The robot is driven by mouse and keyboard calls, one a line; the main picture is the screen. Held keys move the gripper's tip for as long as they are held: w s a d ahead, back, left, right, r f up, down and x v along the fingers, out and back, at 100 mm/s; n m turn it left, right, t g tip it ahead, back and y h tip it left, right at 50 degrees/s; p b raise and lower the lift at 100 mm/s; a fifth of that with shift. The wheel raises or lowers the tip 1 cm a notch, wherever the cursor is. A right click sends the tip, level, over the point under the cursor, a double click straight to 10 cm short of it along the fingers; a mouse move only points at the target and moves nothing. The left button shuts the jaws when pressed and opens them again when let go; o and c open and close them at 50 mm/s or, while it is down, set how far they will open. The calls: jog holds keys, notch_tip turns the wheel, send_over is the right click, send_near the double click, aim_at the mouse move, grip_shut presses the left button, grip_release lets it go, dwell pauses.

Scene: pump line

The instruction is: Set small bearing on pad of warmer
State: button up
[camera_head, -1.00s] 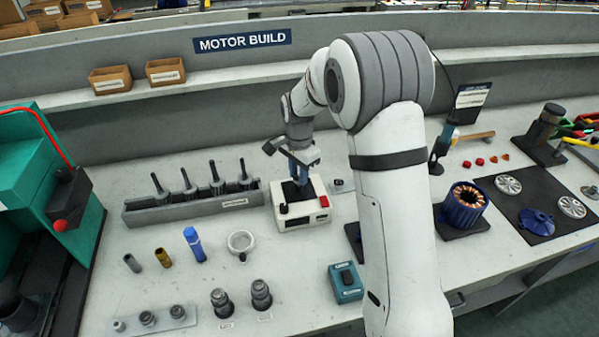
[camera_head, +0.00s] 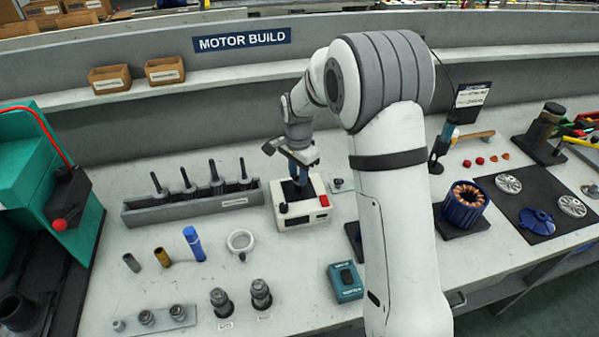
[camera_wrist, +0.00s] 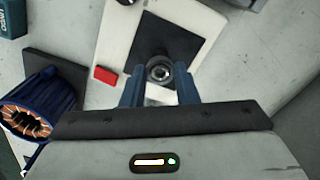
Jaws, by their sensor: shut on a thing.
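The small bearing (camera_wrist: 158,71) is a small metal ring. In the wrist view it sits between the blue fingertips of my gripper (camera_wrist: 160,85), which is shut on it. The warmer (camera_wrist: 110,50) is a cream box with a red switch and a dark square pad (camera_wrist: 165,40). The bearing shows over the near part of the pad; I cannot tell whether it touches. In the head view my gripper (camera_head: 301,178) is above the warmer (camera_head: 303,215), and the bearing is too small to make out.
A grey rack (camera_head: 195,205) with several upright tools stands left of the warmer. A teal box (camera_head: 346,282) lies in front of it. A blue stator with copper windings (camera_head: 465,203) stands to the right. A white ring (camera_head: 240,241) lies on the bench.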

jog(key=shift+f+b, duration=0.45)
jog(key=shift+f, duration=0.25)
dwell(0.6)
jog(key=o, duration=1.1)
jog(key=shift+r, duration=0.2)
jog(key=shift+r+p, duration=1.9)
jog(key=shift+r, duration=1)
